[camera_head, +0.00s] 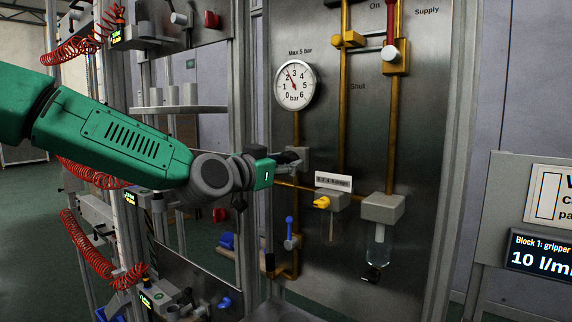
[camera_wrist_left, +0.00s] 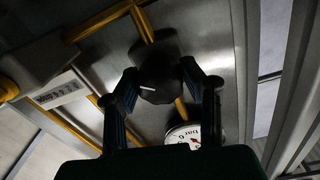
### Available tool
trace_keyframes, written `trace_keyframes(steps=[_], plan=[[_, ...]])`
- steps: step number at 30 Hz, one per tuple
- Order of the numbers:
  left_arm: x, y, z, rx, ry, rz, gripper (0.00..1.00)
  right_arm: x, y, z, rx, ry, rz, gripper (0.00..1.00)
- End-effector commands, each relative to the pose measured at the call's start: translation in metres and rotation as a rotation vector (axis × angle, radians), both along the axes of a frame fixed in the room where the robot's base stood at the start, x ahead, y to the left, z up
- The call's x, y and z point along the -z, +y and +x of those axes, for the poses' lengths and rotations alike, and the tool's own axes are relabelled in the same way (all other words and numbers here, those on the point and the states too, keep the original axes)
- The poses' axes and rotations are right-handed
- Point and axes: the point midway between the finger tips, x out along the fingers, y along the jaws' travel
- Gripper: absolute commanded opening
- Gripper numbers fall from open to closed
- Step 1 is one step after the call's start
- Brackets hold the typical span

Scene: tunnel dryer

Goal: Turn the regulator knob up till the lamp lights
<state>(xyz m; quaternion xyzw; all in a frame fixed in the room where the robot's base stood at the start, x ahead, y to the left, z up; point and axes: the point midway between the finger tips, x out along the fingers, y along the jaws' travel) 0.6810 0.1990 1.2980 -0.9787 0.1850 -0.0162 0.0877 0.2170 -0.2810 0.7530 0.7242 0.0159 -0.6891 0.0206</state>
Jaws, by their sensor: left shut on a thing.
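My left gripper (camera_head: 285,160) reaches in from the left to the steel panel. In the left wrist view its two fingers (camera_wrist_left: 158,84) are shut on the dark regulator knob (camera_wrist_left: 157,90), one on each side. A short white mark shows on the knob's face. In the head view the gripper hides the knob; part of the grey regulator body (camera_head: 302,157) shows behind it. The round pressure gauge (camera_head: 296,86) above, labelled "Max 5 bar", has its needle near 2. I cannot make out a lit lamp. My right gripper is not in view.
Brass pipes (camera_head: 343,110) run down the panel, with a red-handled supply valve (camera_head: 389,54) at the top. A yellow knob (camera_head: 322,202), a filter bowl (camera_head: 376,245) and a blue-handled valve (camera_head: 290,235) sit lower. Frame posts stand left of the panel, near my arm.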

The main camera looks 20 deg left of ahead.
Motion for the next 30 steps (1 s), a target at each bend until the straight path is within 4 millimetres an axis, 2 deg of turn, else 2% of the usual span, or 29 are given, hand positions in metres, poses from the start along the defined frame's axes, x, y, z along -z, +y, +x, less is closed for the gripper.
trace_keyframes(steps=[6,15,16,17,18,26,30], plan=[[0.0002,0.0014,0.0007,-0.003,0.058,-0.169,0.07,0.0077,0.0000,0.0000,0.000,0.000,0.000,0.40],[-0.0009,0.0016,0.0008,-0.004,0.064,-0.188,0.07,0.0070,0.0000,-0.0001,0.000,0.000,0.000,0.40],[-0.0010,0.0016,0.0009,-0.004,0.064,-0.188,0.43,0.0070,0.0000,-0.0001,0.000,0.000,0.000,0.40],[-0.0010,0.0016,0.0009,-0.004,0.064,-0.188,0.54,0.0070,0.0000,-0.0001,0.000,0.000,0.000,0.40],[-0.0010,0.0016,0.0008,-0.004,0.065,-0.187,0.56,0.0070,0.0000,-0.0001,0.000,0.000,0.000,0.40],[-0.0006,0.0009,0.0001,-0.002,0.065,-0.186,0.56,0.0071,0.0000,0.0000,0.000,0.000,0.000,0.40],[-0.0012,0.0039,-0.0075,-0.002,0.065,-0.185,0.56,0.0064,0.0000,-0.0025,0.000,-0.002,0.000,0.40]])
